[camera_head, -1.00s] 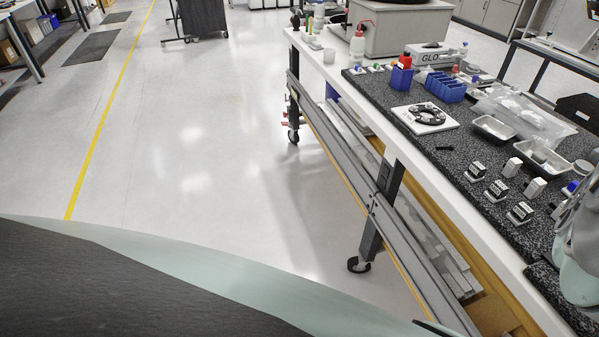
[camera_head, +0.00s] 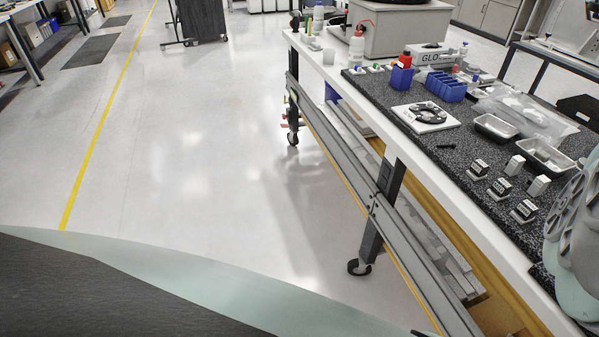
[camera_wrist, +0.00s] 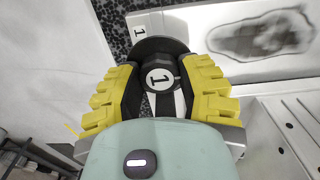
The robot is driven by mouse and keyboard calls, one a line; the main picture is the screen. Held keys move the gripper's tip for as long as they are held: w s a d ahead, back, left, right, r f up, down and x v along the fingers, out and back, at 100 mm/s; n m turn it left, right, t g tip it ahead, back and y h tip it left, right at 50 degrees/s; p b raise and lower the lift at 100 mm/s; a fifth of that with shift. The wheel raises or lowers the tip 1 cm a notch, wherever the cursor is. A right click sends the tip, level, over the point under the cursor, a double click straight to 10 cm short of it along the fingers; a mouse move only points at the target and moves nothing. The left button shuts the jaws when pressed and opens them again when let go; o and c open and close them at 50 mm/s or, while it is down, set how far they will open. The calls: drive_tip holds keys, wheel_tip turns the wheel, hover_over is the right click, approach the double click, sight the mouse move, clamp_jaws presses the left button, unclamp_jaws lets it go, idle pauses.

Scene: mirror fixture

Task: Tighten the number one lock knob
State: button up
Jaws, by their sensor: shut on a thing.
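In the wrist view, the number one lock knob (camera_wrist: 159,78) is black, with a white disc bearing a "1". My gripper (camera_wrist: 162,68) has ribbed yellow fingers, one on each side of the knob, shut on it. A wide dark round part lies just beyond the knob. A small white label with "1" (camera_wrist: 140,31) sits on the pale fixture (camera_wrist: 192,17) behind it. The fingers cover the knob's sides. My gripper and the knob do not show in the head view.
In the wrist view, a pale plate with a dark, smudged oval patch (camera_wrist: 262,38) lies at upper right. A panel with holes (camera_wrist: 290,128) is at lower right. In the head view, a long bench (camera_head: 425,178) holds trays, blue bins and small numbered blocks; open floor lies left.

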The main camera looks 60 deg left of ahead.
drive_tip(key=shift+a, duration=0.1)
drive_tip(key=o, duration=1.2)
drive_tip(key=shift+r, duration=0.1)
wheel_tip(320, 180, up, 12)
drive_tip(key=shift+f, duration=0.1)
